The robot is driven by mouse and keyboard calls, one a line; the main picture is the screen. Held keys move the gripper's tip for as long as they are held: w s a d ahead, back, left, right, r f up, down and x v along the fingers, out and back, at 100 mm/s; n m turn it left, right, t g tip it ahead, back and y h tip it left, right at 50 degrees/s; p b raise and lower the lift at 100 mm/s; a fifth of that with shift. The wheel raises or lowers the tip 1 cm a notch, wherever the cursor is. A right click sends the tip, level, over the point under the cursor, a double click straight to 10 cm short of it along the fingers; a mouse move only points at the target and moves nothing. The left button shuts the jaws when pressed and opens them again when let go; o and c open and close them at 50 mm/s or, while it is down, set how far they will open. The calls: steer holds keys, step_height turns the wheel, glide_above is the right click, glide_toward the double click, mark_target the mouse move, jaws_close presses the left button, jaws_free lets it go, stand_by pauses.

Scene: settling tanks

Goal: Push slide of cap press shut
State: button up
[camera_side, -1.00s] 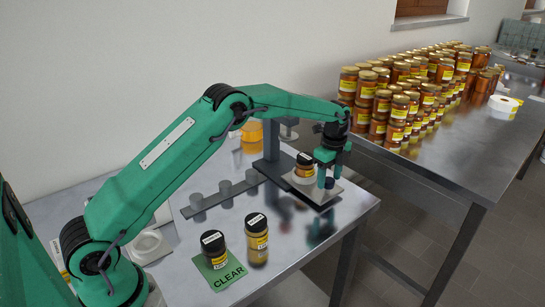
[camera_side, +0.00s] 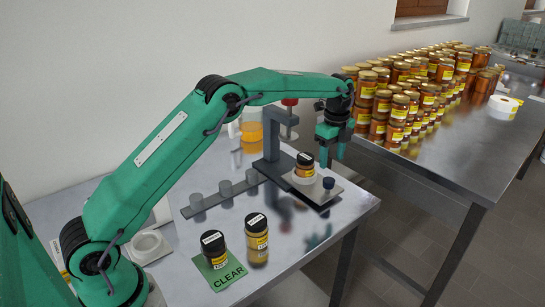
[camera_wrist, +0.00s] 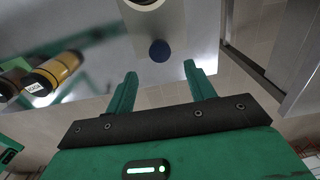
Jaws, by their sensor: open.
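The cap press (camera_side: 271,145) is a grey post with a red-topped head at the back of the steel table. Its slide (camera_side: 312,191) is a light flat plate sticking out toward the front right. A dark-lidded amber jar (camera_side: 304,171) stands upright on it in a white ring. The dark blue knob (camera_side: 328,183) is at the slide's outer end. My gripper (camera_side: 332,157) is open and empty, above the knob and apart from it. In the wrist view the knob (camera_wrist: 159,50) lies beyond and between my open fingertips (camera_wrist: 160,72). I cannot tell how far out the slide is.
Two dark-lidded jars stand front left, one (camera_side: 213,247) on the green CLEAR mat (camera_side: 222,279) and one (camera_side: 257,240) beside it. A row of grey posts (camera_side: 224,189) and an orange container (camera_side: 251,132) stand near the press. Stacked honey jars (camera_side: 400,95) fill another table.

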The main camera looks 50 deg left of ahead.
mark_target(329, 180)
steer(key=shift+f, duration=0.2)
steer(key=shift+f, duration=3.75)
